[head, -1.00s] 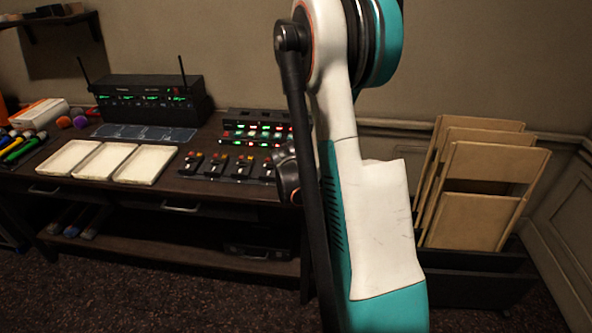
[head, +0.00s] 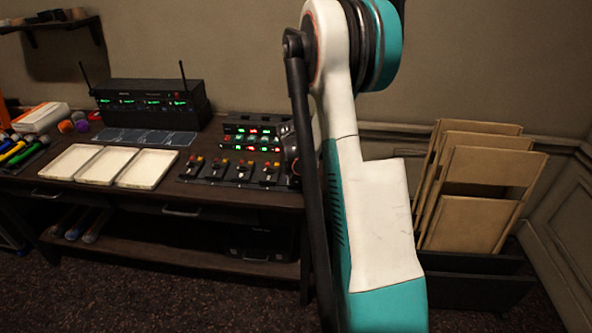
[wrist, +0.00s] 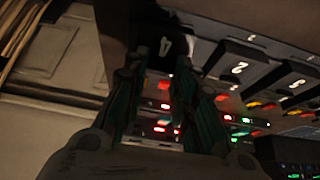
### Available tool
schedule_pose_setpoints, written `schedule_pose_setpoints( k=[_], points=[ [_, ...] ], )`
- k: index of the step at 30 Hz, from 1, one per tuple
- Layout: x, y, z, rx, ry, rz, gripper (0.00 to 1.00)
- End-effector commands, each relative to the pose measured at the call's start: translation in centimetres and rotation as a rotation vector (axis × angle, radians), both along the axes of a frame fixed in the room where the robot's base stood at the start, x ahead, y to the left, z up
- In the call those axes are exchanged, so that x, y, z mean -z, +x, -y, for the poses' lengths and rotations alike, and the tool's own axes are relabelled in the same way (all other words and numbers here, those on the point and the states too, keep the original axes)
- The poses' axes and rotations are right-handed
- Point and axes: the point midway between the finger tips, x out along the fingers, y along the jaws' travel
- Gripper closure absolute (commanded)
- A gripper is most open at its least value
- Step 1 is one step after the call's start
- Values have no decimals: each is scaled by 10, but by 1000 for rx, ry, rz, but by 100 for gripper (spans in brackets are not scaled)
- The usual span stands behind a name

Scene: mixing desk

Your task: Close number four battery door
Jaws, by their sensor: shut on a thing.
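The number four unit (wrist: 166,45), a dark block with a white 4 on it, shows in the wrist view between and just beyond my fingertips. My gripper (wrist: 160,75) has its green-sided fingers on either side of it and is shut on the number four battery door. The fingers hide most of the door, so I cannot tell its angle. In the head view the row of small black units (head: 243,172) sits on the desk right of the white trays. My arm hides my gripper there.
Other numbered units (wrist: 239,67) stand beside number four. A rack with lit red and green displays (head: 252,140) is behind the row. White trays (head: 100,166) and a receiver with antennas (head: 152,102) are on the desk. Folded boards (head: 480,190) stand at right.

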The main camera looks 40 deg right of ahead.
Motion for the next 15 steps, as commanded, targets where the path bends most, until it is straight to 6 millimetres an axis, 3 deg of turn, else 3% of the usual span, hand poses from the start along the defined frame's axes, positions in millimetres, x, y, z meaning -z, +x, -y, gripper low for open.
schedule_pose_setpoints(
  k=[3, 9, 15],
  points=[
    [0, 5, 7, 2, 75, -63, 99],
    [2, 4, 5, 1, 68, -57, 53],
    [2, 4, 5, 1, 68, -56, 53]
  ],
)
